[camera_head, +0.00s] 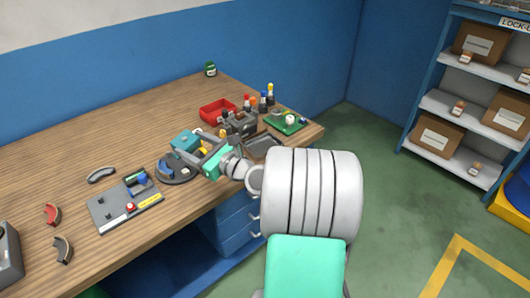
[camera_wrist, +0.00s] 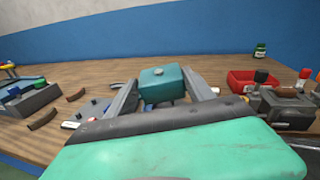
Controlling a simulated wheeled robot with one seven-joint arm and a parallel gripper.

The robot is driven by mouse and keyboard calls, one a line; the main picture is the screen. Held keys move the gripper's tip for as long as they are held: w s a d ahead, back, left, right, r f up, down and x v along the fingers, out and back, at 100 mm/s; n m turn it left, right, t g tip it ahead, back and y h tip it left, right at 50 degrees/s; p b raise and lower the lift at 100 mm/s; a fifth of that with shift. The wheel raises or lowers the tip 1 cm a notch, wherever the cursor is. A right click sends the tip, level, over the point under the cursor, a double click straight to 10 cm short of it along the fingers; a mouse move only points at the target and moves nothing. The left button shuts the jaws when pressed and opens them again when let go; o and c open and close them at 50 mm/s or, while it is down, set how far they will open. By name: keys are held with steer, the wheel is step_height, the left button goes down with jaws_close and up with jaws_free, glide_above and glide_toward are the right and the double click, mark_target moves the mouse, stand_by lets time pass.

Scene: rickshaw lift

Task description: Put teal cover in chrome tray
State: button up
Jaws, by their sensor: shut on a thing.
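The teal cover (camera_head: 185,139) is a small teal block with a light knob on top, seen best in the wrist view (camera_wrist: 162,79). My gripper (camera_head: 190,147) has a finger on each side of it and is shut on it. The cover shows just behind a dark round base (camera_head: 177,169); I cannot tell how far it is above the bench. A grey metallic tray (camera_head: 262,145), which looks like the chrome tray, lies to the right near the bench's front edge. My arm hides part of it.
A red bin (camera_head: 217,110), a grey box-like device (camera_head: 240,123), several bottles and a green circuit board (camera_head: 286,121) crowd the area around the tray. A grey panel (camera_head: 125,203) and curved pieces lie at the left. The back left of the wooden bench (camera_head: 90,145) is clear.

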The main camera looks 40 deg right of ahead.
steer(key=s+d+m+h+b, duration=0.25)
steer(key=s+d, duration=0.25)
steer(key=d, duration=0.5)
steer(key=s+d+r+m+h+b, duration=0.1)
steer(key=s+d+b, duration=0.35)
steer(key=d, duration=0.65)
steer(key=s+d+m+h+b, duration=0.2)
steer(key=s+d, duration=0.4)
steer(key=d, duration=0.4)
steer(key=b, duration=0.4)
glide_above(269, 144)
steer(key=s+a, duration=0.3)
steer(key=s, duration=0.1)
steer(key=shift+g, duration=0.4)
step_height(269, 144, down, 9)
steer(key=shift+r, duration=0.15)
steer(key=f, duration=0.1)
steer(key=f+b, duration=0.1)
steer(key=f, duration=0.2)
steer(key=shift+w, duration=0.3)
steer(key=shift+a+r, duration=0.1)
steer(key=o, duration=1.5)
steer(key=shift+o, duration=0.2)
